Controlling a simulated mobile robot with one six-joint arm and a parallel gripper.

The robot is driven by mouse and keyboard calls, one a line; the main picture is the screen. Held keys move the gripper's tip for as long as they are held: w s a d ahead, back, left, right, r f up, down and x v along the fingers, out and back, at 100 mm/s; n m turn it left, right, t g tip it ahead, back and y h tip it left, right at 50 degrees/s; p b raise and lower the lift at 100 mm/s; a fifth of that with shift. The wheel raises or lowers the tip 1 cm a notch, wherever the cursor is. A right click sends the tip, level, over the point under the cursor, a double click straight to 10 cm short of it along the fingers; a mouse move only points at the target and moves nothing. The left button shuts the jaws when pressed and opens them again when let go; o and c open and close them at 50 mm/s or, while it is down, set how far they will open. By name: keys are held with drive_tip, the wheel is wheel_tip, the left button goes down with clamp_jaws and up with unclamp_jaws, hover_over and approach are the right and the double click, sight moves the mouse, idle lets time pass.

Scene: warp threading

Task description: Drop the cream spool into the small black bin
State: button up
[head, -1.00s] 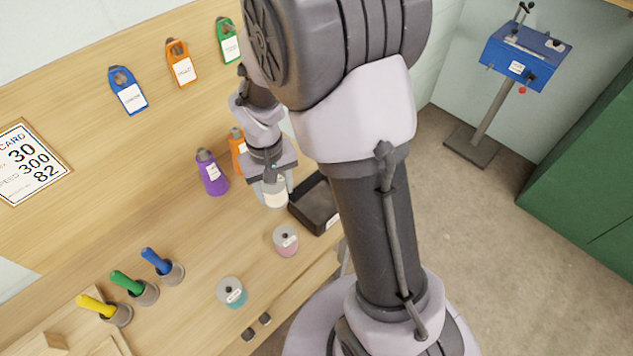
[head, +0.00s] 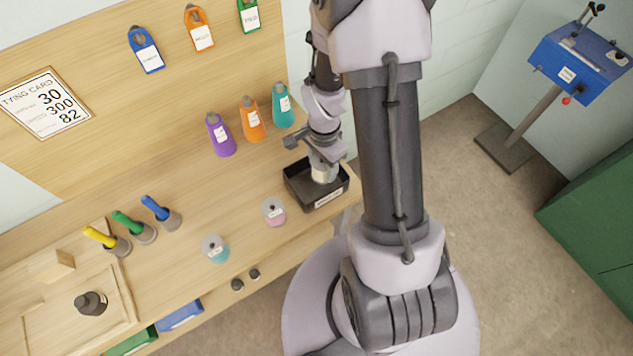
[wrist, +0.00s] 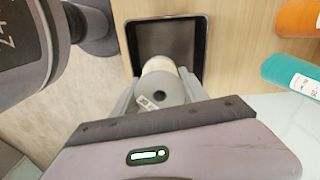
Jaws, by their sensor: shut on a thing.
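The cream spool (head: 323,172) is held by my gripper (head: 323,166), directly over the small black bin (head: 301,193) in the head view. In the wrist view the spool (wrist: 165,83) sits between the fingers of my gripper (wrist: 160,90), which are shut on it. Its round end with a dark centre hole and a white label faces the camera. The bin (wrist: 203,48) lies beyond the spool in the wrist view, its floor bare where it shows. How far the spool is above the bin floor I cannot tell.
A pink spool (head: 273,212) and a teal spool (head: 216,249) stand on the table left of the bin. Purple (head: 220,136), orange (head: 252,120) and teal (head: 283,106) cones stand behind. The bin is near the table's right end.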

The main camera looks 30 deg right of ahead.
wheel_tip(320, 180, down, 4)
drive_tip(key=shift+r+b, duration=0.2)
drive_tip(key=shift+b, duration=0.65)
drive_tip(key=o, duration=1.5)
drive_tip(key=shift+r, duration=0.1)
wheel_tip(320, 180, up, 17)
drive_tip(key=p, duration=0.5)
drive_tip(key=shift+r+p, duration=0.2)
drive_tip(key=shift+p, duration=0.2)
